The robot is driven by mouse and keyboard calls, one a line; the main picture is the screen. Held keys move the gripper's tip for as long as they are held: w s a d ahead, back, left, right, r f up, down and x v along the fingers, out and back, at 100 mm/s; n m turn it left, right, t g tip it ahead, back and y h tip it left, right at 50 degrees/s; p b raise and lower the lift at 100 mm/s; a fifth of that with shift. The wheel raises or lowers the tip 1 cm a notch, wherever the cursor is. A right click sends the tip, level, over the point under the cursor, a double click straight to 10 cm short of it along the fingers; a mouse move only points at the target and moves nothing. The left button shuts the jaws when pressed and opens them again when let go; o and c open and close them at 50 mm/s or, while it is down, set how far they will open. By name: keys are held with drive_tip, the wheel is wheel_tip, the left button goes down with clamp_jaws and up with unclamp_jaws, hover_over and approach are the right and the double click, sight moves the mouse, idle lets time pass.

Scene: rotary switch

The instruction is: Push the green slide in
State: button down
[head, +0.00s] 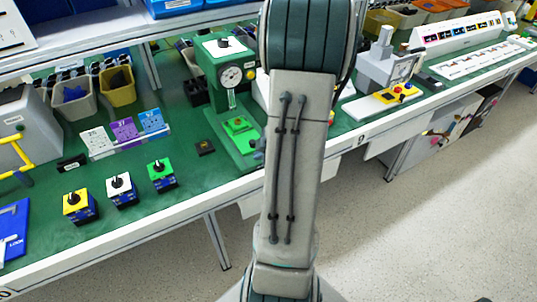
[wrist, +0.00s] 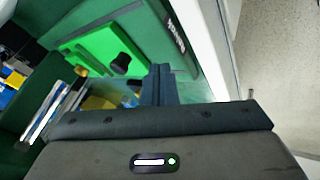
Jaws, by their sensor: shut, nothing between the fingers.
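The green slide (wrist: 100,47) is a bright green plate with a black knob (wrist: 121,63) at its near end in the wrist view. It sits on a darker green base. In the head view, bright green parts (head: 240,124) show on the base of the green press (head: 222,62), left of my arm. My gripper (wrist: 160,72) is shut and empty, its dark fingertips just right of the knob in the wrist view. I cannot tell whether they touch it. My arm hides the gripper in the head view.
A black label plate (wrist: 177,35) lies beside the slide, near the white bench edge (wrist: 218,50). Yellow, white and green switch boxes (head: 160,175) stand left on the green bench (head: 130,217).

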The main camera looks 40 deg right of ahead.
sight(250, 141)
drive_tip(key=shift+w+d+r, duration=0.1)
drive_tip(key=shift+w+d, duration=0.3)
drive_tip(key=shift+w, duration=0.3)
drive_tip(key=shift+w+d+r, duration=0.1)
drive_tip(key=shift+w+d, duration=0.3)
drive_tip(key=shift+w, duration=0.25)
drive_tip(key=shift+w+d+r+p, duration=0.1)
drive_tip(key=shift+w+p, duration=0.25)
drive_tip(key=shift+p, duration=0.15)
drive_tip(key=shift+w+d+p, duration=0.25)
drive_tip(key=shift+w+p, duration=0.25)
drive_tip(key=shift+w, duration=0.45)
drive_tip(key=shift+w+d+p, duration=0.2)
drive_tip(key=shift+w+p, duration=0.3)
drive_tip(key=shift+w, duration=0.4)
drive_tip(key=shift+s+a, duration=0.25)
drive_tip(key=shift+s, duration=0.2)
drive_tip(key=s, duration=0.1)
drive_tip(key=s+a, duration=0.1)
drive_tip(key=s, duration=0.1)
drive_tip(key=shift+s+a+r, duration=0.15)
drive_tip(key=shift+s+r, duration=0.05)
drive_tip(key=a+p+v, duration=0.1)
drive_tip(key=p+v, duration=0.1)
drive_tip(key=v, duration=0.7)
drive_tip(key=shift+d+p, duration=0.3)
drive_tip(key=shift+d, duration=0.2)
